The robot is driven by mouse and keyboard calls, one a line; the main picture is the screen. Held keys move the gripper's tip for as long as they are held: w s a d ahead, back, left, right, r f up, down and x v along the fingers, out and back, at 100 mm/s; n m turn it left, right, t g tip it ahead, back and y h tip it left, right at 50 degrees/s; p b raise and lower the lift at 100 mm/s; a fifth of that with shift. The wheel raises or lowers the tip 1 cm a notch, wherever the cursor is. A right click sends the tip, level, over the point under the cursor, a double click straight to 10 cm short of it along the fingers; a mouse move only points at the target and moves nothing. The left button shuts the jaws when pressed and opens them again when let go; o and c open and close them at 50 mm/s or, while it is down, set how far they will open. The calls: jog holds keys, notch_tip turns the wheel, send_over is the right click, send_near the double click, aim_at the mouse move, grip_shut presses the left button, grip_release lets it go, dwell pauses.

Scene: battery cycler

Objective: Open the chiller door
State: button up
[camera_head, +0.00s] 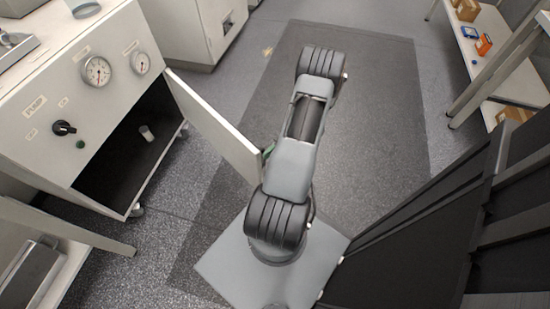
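The chiller (60,75) is the white cabinet at the left, with two round gauges, a black knob and a label that seems to read PUMP. Its door (212,128) is a white panel standing swung out to the right, hinged at the right side of the opening. The dark compartment (115,165) is exposed, with a small white cylinder (147,132) inside. The door's free edge reaches close to my arm; contact cannot be told. A small green part shows between them. My gripper is not visible, probably hidden by my arm.
A grey bench (75,232) with a metal object stands at the lower left. Another white cabinet (205,28) is at the back. Shelves (485,62) with boxes stand at the upper right. A dark mat (385,110) covers clear floor around my arm.

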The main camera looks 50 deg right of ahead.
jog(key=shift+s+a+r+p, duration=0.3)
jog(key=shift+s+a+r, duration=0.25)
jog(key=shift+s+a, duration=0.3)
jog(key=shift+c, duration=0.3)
